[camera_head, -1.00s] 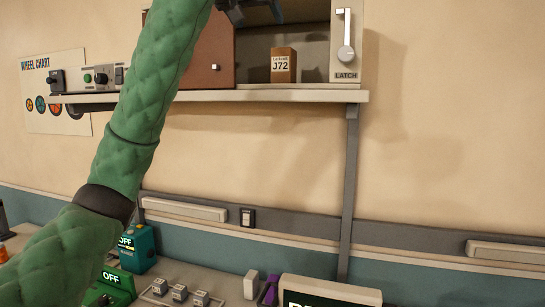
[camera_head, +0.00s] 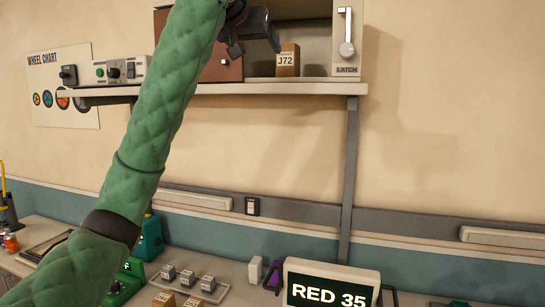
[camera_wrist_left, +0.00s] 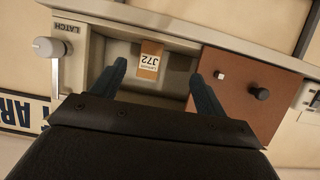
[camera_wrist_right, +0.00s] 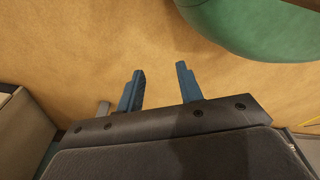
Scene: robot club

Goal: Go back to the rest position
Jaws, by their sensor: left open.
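My left arm rises across the left of the head view to my left gripper (camera_head: 256,46), which is in front of the upper shelf cabinet. In the left wrist view my left gripper (camera_wrist_left: 158,70) is open, with nothing between its fingers. It faces the open compartment, where a small brown box labelled J72 (camera_head: 287,60) stands; the box also shows in the left wrist view (camera_wrist_left: 149,58). My right gripper (camera_wrist_right: 160,68) shows only in its wrist view, open and empty, with a plain tan surface beyond it.
The cabinet has a brown door (camera_head: 222,65) and a latch lever (camera_head: 347,30). The shelf (camera_head: 290,89) juts from the wall. Below are a bench with a screen reading RED 35 (camera_head: 330,293), several small blocks and a teal device (camera_head: 151,238). The wall at right is clear.

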